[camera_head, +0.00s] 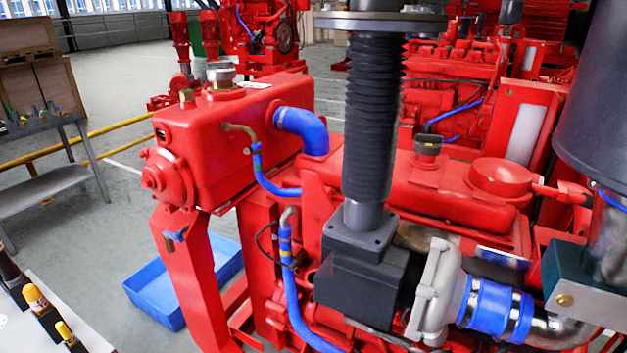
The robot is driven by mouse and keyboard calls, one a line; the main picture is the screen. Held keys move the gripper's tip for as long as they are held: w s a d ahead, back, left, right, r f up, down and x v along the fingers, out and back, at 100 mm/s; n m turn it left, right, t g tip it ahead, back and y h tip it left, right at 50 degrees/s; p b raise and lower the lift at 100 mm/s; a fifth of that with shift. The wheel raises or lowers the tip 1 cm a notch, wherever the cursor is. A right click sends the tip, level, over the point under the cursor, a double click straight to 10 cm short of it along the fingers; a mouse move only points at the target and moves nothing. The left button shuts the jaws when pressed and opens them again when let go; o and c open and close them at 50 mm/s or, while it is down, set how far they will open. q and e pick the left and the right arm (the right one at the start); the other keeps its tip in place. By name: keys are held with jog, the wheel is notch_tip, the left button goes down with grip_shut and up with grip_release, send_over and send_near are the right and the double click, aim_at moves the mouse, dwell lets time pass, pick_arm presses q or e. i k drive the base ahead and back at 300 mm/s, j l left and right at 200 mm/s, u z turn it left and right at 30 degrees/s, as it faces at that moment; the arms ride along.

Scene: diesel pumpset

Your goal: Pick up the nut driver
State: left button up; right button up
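At the lower left edge, several tool handles stand in black holders on a white surface (88,340). One handle is yellow with a red and white end (35,298). A smaller yellow handle (65,331) stands nearer, and a dark handle (8,268) is cut off by the left edge. I cannot tell which of them is the nut driver, as their tips are hidden. Neither of my grippers is in view.
A red diesel pumpset (235,125) with blue hoses fills the middle and right. A black bellows pipe (373,120) rises from it. A blue bin (155,296) lies on the floor beside it. A grey workbench (45,192) stands at the left. Floor between is clear.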

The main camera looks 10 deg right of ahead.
aim_at(33, 296)
jog(key=u, duration=1.45)
